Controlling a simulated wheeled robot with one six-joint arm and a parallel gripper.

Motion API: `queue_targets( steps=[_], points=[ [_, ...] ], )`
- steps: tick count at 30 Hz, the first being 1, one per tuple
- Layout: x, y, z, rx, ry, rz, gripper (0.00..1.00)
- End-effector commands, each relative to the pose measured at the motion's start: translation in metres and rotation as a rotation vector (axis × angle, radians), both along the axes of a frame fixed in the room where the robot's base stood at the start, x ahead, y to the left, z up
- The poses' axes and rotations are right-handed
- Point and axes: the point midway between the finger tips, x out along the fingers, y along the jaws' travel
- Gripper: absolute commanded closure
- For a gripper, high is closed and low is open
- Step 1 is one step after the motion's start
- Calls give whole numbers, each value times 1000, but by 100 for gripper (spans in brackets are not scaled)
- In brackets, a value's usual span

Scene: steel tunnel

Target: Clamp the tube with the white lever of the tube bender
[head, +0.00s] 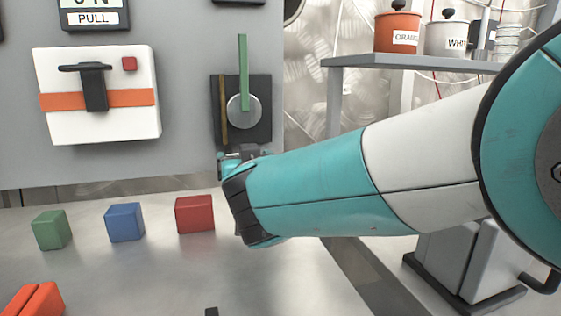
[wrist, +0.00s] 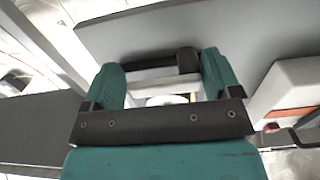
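The tube bender is a dark plate (head: 259,88) on the grey wall panel in the head view. It carries a round grey disc (head: 240,112), an upright green lever (head: 243,70) and a thin brass-coloured tube (head: 223,110) on its left side. I cannot make out a white lever in the head view; my gripper and arm cover the area just below the plate. My gripper (head: 240,158) is at the lower edge of the bender. In the wrist view its teal fingers (wrist: 163,80) stand apart, with a pale bar and a small white part between or behind them; contact cannot be told.
A white box (head: 130,118) with an orange band and black handle is on the panel to the left. Green (head: 52,230), blue (head: 125,222) and red (head: 195,214) cubes sit on the steel bench below. A shelf (head: 415,63) with pots stands at right.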

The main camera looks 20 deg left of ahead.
Motion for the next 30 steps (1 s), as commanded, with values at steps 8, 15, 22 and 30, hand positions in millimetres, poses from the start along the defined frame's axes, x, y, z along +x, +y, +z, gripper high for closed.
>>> queue_targets(
  steps=[8, 15, 22, 30],
  points=[
    [-1, 2, 0, 1, -1, 4, 2],
    [-15, -4, 0, 3, -1, 8, 2],
    [-60, -33, 0, 1, -2, 9, 2],
    [-117, -68, -1, 0, -1, 7, 2]
  ],
)
